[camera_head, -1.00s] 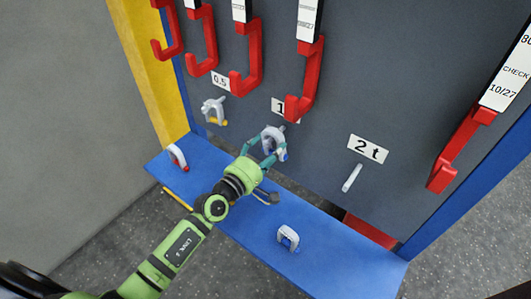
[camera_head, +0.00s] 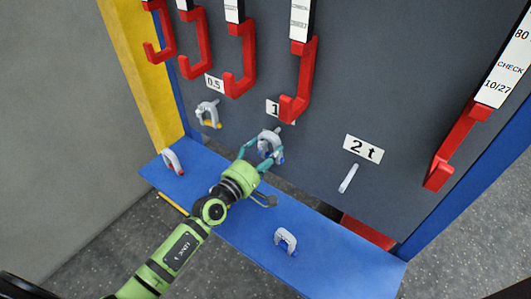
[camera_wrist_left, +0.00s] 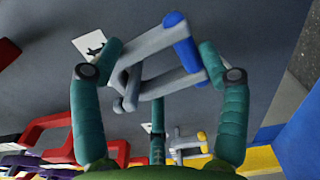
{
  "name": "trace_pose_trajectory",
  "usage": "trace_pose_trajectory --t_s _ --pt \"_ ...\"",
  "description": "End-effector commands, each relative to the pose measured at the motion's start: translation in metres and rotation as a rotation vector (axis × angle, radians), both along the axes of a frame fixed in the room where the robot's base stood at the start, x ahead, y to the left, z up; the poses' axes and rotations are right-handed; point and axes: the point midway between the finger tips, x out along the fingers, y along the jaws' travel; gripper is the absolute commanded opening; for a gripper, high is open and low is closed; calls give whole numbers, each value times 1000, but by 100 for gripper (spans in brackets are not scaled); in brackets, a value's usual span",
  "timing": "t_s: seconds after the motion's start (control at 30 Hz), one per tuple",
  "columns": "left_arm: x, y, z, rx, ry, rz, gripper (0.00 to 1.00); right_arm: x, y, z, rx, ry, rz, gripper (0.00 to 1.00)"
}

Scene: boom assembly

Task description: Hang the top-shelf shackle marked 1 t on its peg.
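The 1 t shackle (camera_head: 267,139) is pale grey with a blue pin. It is up at the peg below the "1" sign (camera_head: 272,108), and the peg's tip shows just above it. In the left wrist view the shackle (camera_wrist_left: 148,44) lies between my fingers, tilted. My left gripper (camera_head: 259,154) has its fingers bent in around it, one by the bow and one against the blue pin; it seems shut on it. Much of the peg is hidden behind the shackle. My right gripper is not in view.
The blue shelf (camera_head: 335,262) runs below, with a red-pinned shackle (camera_head: 173,162) and a blue-pinned shackle (camera_head: 285,241). A yellow-pinned shackle (camera_head: 208,114) hangs under "0.5". The "2 t" peg (camera_head: 348,178) is bare. Red hooks (camera_head: 298,85) hang above.

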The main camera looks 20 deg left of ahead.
Motion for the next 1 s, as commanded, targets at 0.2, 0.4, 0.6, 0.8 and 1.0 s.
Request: trace_pose_trajectory --t_s 0.2,0.4,0.6,0.8,1.0 --pt "0 0 1 0 -2 0 100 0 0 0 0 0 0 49" --pt "-1 0 -2 1 4 -1 100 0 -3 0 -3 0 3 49" --pt "-19 8 -2 2 5 0 100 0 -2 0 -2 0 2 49" --pt "-60 22 -1 4 3 -2 100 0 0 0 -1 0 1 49" --pt "-95 35 0 3 2 -1 100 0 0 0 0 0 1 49"
